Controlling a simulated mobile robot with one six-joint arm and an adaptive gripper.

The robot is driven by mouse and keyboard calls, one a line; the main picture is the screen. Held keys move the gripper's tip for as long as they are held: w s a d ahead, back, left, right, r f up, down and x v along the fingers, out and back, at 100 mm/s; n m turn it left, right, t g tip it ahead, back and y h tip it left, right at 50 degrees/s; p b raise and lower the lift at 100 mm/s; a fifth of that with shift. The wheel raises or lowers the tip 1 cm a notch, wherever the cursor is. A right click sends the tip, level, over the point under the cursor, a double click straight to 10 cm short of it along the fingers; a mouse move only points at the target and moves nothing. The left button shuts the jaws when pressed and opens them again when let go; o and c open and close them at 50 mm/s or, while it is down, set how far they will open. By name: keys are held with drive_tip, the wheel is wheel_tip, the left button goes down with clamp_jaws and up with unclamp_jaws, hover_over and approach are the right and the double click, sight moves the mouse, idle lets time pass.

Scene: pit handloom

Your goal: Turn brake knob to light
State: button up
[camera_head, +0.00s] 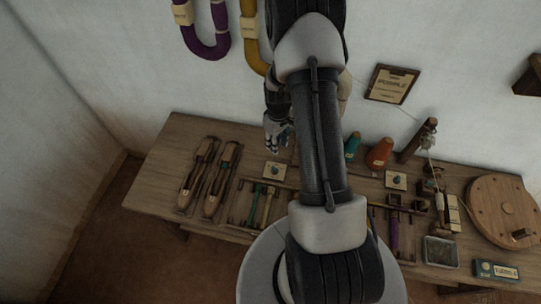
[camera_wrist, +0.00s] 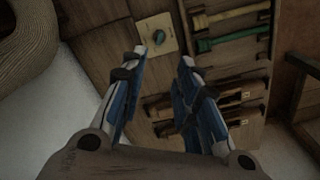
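A pale square plate with a dark round knob (camera_head: 275,170) sits on the wooden table, left of my arm in the head view. The same plate and knob show in the wrist view (camera_wrist: 158,36), beyond my fingertips. A second similar plate with a knob (camera_head: 396,180) sits right of my arm. I cannot read the markings on either, so I cannot tell which is the brake knob. My gripper (camera_wrist: 163,58) is open and empty, its blue-lined fingers apart. In the head view it hangs above and behind the left plate, apart from it.
Two wooden shuttles (camera_head: 198,172) and green-handled tools (camera_head: 256,204) lie left and in front of the left plate. Teal and orange cones (camera_head: 379,153), a grey tray (camera_head: 440,251) and a round wooden disc (camera_head: 503,210) occupy the right. Yarn hanks (camera_head: 206,45) hang on the wall.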

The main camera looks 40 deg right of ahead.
sight(276, 169)
wheel_tip(276, 169, down, 18)
drive_tip(key=b, duration=0.4)
clamp_jaws()
idle(0.4)
